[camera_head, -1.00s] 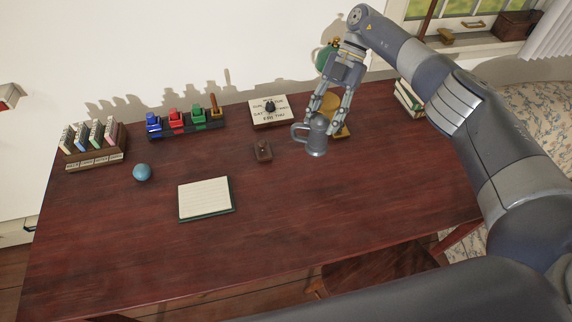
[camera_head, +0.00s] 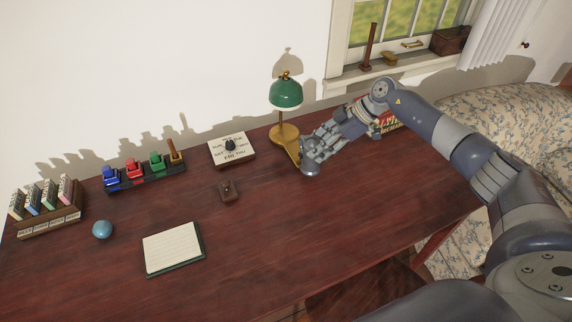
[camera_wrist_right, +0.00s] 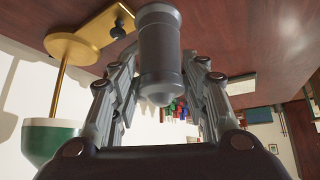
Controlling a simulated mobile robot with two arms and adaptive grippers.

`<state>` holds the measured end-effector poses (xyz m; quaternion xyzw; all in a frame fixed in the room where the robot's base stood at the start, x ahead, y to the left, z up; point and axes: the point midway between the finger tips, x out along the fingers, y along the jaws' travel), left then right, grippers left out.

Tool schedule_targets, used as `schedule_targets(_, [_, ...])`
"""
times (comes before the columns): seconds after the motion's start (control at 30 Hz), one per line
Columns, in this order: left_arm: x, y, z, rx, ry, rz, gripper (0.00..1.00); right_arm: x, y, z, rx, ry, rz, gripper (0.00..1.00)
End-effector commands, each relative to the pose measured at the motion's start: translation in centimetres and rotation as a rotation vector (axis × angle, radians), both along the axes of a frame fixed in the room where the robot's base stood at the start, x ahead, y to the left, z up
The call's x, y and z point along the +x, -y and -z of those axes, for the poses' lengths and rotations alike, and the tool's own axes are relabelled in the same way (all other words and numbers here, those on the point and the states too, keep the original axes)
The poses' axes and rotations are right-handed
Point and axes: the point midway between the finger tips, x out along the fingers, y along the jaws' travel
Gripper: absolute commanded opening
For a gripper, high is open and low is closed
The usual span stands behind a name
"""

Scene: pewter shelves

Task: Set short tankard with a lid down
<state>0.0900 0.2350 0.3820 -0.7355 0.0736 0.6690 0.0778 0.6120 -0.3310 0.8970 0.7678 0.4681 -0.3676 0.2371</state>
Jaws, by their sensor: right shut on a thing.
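The short tankard with a lid (camera_head: 309,170) is grey metal and shows only in part in the head view, at the tips of my right gripper (camera_head: 312,158). It stands or hangs close to the desk top, beside the lamp's base; I cannot tell whether it touches the wood. In the right wrist view the tankard (camera_wrist_right: 159,50) is a smooth grey cylinder with a domed end, between the two fingers of my right gripper (camera_wrist_right: 160,75), which is shut on it. Its handle is hidden. My left gripper is not in view.
A green-shaded brass lamp (camera_head: 285,94) stands just left of my right gripper. Books (camera_head: 388,124) lie behind the arm. A day-dial block (camera_head: 232,149), a small brown block (camera_head: 228,191), a notepad (camera_head: 173,247) and a blue ball (camera_head: 102,229) are farther left. The desk's front middle (camera_head: 270,240) is clear.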

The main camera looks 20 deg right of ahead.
Motion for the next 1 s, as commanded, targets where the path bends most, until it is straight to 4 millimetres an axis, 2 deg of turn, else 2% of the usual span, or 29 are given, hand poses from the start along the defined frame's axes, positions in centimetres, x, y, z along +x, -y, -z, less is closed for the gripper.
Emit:
schedule_targets(0.03, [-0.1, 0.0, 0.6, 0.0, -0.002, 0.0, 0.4, 0.4, -1.6, 0.3, 0.003, 0.005, -0.007, 0.0])
schedule_targets(0.13, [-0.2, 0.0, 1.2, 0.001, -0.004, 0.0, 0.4, 1.0, -4.1, 0.5, 0.002, 0.004, -0.007, 0.0])
schedule_targets(0.33, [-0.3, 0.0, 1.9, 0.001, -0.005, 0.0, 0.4, 1.8, -7.2, 0.7, 0.0, 0.004, -0.003, 0.0])
schedule_targets(0.57, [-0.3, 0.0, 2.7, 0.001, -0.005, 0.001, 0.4, 2.0, -7.8, 1.3, 0.0, 0.002, -0.002, 0.0])
schedule_targets(0.83, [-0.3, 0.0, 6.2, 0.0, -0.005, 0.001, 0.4, 2.0, -7.7, 4.0, 0.0, 0.002, -0.002, 0.0])
schedule_targets(1.0, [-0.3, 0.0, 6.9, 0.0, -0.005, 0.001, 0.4, 2.0, -7.7, 4.3, 0.001, 0.003, -0.001, 0.0])
